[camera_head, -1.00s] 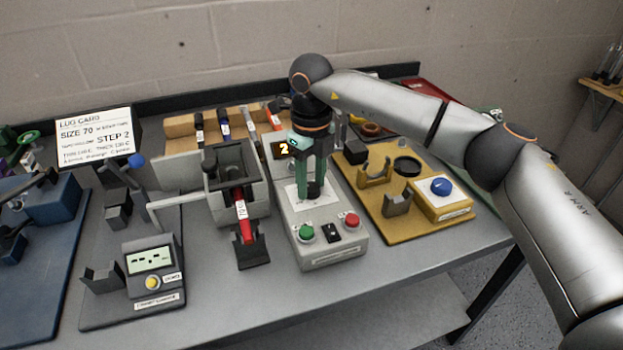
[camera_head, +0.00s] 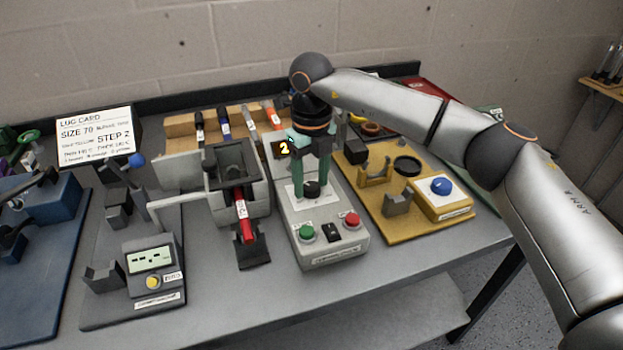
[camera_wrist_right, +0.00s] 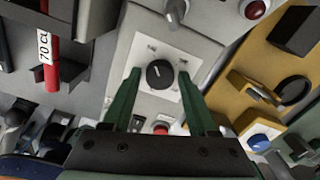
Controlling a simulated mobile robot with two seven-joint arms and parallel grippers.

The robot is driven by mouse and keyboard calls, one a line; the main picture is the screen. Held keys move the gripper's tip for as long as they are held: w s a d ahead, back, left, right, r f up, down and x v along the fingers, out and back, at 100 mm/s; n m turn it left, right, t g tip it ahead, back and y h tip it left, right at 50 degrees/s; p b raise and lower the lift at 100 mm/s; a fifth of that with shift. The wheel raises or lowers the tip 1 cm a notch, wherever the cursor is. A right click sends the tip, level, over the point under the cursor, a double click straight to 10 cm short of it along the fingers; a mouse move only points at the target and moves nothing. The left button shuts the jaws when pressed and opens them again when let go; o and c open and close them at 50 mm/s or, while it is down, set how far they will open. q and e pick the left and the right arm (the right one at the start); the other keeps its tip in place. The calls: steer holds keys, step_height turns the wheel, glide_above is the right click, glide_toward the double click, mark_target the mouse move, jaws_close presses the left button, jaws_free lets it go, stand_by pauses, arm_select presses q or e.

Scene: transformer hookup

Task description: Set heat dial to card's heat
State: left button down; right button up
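The heat dial (camera_head: 312,188) is a round black knob on a white plate on the grey control box (camera_head: 340,253). It also shows in the right wrist view (camera_wrist_right: 160,74); its setting is too small to read. My right gripper (camera_head: 312,191) points down over the dial, open, with one green finger on each side and gaps to the knob in the wrist view (camera_wrist_right: 160,100). The lit display (camera_head: 284,148) behind it reads 2. The lug card (camera_head: 95,137) reads SIZE 70 and STEP 2; its small lines are not clearly legible. My left gripper is not in view.
Green (camera_head: 306,233) and red (camera_head: 351,220) buttons sit at the box's front. A grey press with a red 70 tube (camera_head: 240,210) stands left. A yellow fixture with a blue button (camera_head: 440,186) stands right. The table's front edge is clear.

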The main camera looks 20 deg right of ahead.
mark_target(312, 187)
steer(key=shift+o, duration=1.2)
step_height(312, 187, up, 12)
steer(key=shift+r, duration=0.2)
steer(key=shift+s, duration=0.15)
